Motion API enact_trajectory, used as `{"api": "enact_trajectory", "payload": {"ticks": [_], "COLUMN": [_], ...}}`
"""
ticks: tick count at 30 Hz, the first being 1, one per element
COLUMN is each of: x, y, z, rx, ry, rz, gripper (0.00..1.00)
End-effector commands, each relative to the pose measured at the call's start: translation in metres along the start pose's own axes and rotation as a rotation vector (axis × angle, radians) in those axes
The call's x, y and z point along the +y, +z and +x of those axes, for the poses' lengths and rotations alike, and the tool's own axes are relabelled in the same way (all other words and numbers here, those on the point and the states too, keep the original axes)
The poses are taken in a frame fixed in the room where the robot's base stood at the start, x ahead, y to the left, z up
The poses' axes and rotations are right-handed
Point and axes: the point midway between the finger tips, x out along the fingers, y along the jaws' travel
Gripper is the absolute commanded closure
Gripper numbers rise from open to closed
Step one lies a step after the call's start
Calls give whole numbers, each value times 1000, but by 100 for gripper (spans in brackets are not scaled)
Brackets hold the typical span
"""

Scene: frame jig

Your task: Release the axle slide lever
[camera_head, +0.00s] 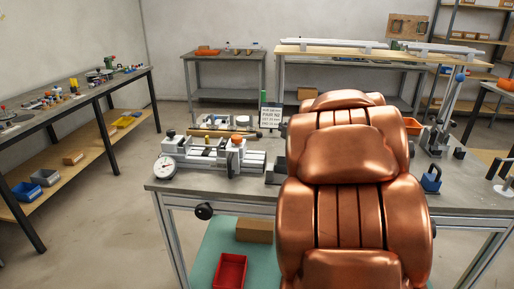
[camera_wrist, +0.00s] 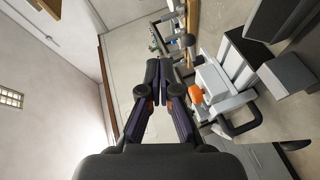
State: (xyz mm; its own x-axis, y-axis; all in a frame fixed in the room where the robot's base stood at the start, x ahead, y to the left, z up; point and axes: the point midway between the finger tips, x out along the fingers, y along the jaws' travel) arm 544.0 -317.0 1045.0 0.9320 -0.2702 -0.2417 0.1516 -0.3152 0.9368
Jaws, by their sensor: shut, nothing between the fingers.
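The frame jig (camera_head: 205,156) stands on the left part of the workbench, with a round dial gauge (camera_head: 165,168) at its left end. An orange knob (camera_head: 237,140) tops its right block and a dark knob (camera_head: 171,133) its left part. I cannot tell for certain which part is the axle slide lever. In the wrist view my gripper (camera_wrist: 159,68) is shut and empty, with the orange knob (camera_wrist: 195,94) and the dark knob (camera_wrist: 187,41) to the right of the fingers, apart from them. In the head view my arm hides the gripper.
A small sign (camera_head: 270,116) stands behind the jig on the workbench (camera_head: 180,186). A blue padlock-shaped item (camera_head: 431,179) and a tall lever stand (camera_head: 452,110) are at the right. A red bin (camera_head: 230,270) and a cardboard box (camera_head: 254,230) lie below the bench.

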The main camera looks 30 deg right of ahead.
Motion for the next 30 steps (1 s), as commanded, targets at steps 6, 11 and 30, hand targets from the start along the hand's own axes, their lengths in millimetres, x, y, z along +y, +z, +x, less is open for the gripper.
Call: {"api": "enact_trajectory", "payload": {"ticks": [6, 11, 30], "x": [-36, -54, -66], "y": [2, -2, -30], "z": [7, 0, 36], "rx": [240, 376, 458], "ry": [11, 14, 14], "rz": [-141, -190, -209], "gripper": [100, 100, 100]}}
